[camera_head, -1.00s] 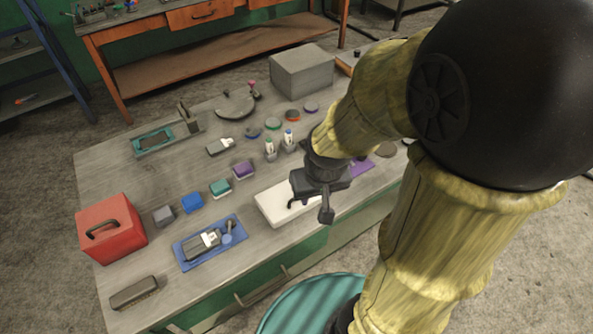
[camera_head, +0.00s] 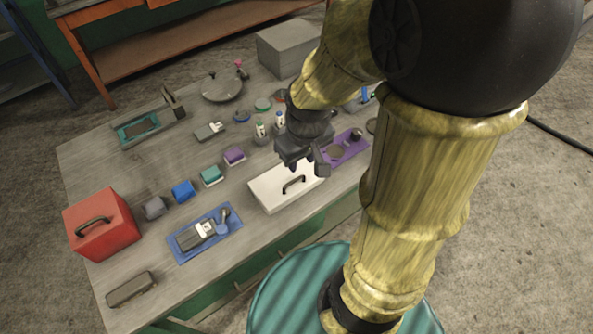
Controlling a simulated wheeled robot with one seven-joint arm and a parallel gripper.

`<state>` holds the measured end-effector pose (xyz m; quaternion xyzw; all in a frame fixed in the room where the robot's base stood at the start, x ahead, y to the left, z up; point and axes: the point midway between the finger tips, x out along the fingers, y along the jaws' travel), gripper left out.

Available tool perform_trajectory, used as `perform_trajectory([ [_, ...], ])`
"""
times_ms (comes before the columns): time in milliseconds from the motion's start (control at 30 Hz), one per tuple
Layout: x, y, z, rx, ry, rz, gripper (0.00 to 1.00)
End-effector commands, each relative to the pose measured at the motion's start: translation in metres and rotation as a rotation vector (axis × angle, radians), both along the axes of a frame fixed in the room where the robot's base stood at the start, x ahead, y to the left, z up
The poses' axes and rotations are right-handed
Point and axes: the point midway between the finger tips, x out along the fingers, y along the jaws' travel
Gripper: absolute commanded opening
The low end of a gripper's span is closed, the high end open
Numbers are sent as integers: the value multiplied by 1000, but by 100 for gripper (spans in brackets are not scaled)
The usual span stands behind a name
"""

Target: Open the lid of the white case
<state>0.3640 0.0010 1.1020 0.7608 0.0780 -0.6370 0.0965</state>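The white case (camera_head: 268,190) lies near the front edge of the workbench, with its lid shut. A dark handle (camera_head: 294,184) shows on it. My gripper (camera_head: 309,167) is above the right rear part of the case. Its fingers appear spread apart with nothing between them. The gripper hides the rear right corner of the case, and I cannot tell how high it is above the lid.
A purple tray (camera_head: 350,150) lies right of the case, and a blue tray (camera_head: 184,254) with tools lies to its left. White bottles (camera_head: 261,129) stand behind. A red box (camera_head: 100,225) is at the left. Bare benchtop (camera_head: 245,215) lies left of the case.

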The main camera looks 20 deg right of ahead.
Motion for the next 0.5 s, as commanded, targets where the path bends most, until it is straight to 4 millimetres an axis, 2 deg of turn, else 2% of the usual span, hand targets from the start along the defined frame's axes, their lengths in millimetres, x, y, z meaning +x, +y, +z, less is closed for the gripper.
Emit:
perform_trajectory([
  [100, 19, 1, 1, -42, 56, 236, 32],
  [500, 76, 0, 8, -88, 248, 1113, 32],
])
